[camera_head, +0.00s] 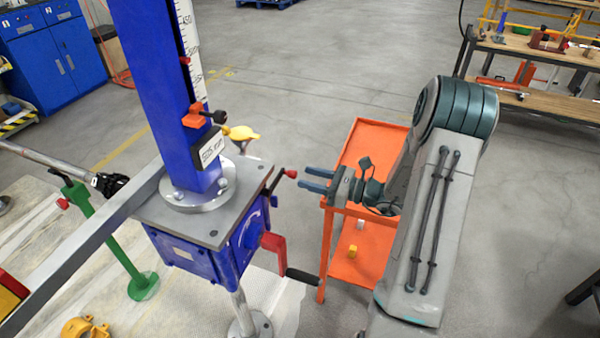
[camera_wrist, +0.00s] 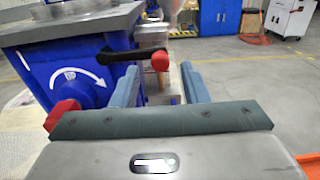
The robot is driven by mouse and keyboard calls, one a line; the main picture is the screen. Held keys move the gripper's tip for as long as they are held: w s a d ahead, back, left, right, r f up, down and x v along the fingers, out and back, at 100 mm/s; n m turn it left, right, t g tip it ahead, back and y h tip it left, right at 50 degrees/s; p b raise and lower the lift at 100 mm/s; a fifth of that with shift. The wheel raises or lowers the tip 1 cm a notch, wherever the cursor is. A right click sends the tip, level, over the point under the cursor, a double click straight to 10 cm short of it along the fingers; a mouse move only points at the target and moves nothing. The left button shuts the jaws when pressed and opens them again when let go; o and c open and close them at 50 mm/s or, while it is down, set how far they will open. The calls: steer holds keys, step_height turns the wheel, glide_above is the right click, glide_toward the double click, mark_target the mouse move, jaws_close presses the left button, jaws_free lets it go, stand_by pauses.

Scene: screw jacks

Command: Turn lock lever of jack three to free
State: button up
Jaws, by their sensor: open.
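The jack is a blue column (camera_head: 160,90) on a grey top plate (camera_head: 155,215) over a blue gear housing (camera_head: 205,255); no jack number can be read. Its lock lever is a black arm with a red ball knob (camera_head: 290,173), sticking out from the housing's upper side. In the wrist view the black arm lies roughly level, with the red knob (camera_wrist: 160,61) at its right end, seen between my fingers. My gripper (camera_head: 309,180) is open and empty, its blue-grey fingertips just right of the knob and apart from it. It also shows in the wrist view (camera_wrist: 158,82).
A red crank with a black handle (camera_head: 303,276) juts out below the lever, near my gripper. An orange cart (camera_head: 372,140) stands beneath and behind my gripper. A yellow knob (camera_head: 240,133) and a small red clamp (camera_head: 195,119) sit at the column. Open floor lies beyond.

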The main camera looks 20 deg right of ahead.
mark_target(296, 174)
steer(key=shift+x, duration=1.65)
jaws_close()
